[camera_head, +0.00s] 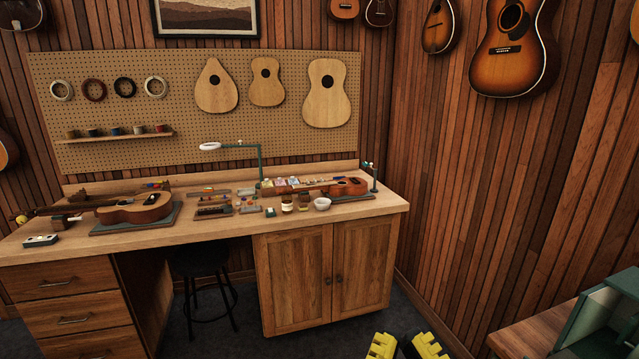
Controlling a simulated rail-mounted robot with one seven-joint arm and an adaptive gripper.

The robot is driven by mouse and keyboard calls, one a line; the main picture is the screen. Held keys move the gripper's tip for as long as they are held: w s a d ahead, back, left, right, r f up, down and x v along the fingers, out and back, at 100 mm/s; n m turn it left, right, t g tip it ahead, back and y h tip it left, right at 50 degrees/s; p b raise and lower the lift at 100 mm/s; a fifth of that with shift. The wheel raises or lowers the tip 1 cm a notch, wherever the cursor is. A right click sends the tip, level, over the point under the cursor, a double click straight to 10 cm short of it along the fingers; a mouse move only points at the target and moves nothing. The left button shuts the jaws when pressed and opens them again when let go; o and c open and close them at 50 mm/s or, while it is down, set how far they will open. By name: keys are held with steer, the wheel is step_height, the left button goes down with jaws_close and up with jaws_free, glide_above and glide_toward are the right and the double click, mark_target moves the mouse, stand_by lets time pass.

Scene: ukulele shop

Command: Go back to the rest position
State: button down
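My gripper (404,344) shows only in part at the bottom edge of the head view, right of centre. Two yellow-and-black fingertips stand apart with a gap between them, and I see nothing held there. The rest of the gripper and the arm are cut off by the frame. The gripper appears in front of the workbench (240,228), near the right cabinet's lower corner in the picture.
A ukulele (135,208) lies on the bench's left, another (340,187) on its right, with small pots and a white bowl (322,204) between. A black stool (205,262) stands under the bench. A wooden surface with a green object (605,315) is at lower right.

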step_height(320, 180, up, 33)
steer(key=p, duration=3)
steer(key=shift+p, duration=0.35)
steer(key=shift+r, duration=0.1)
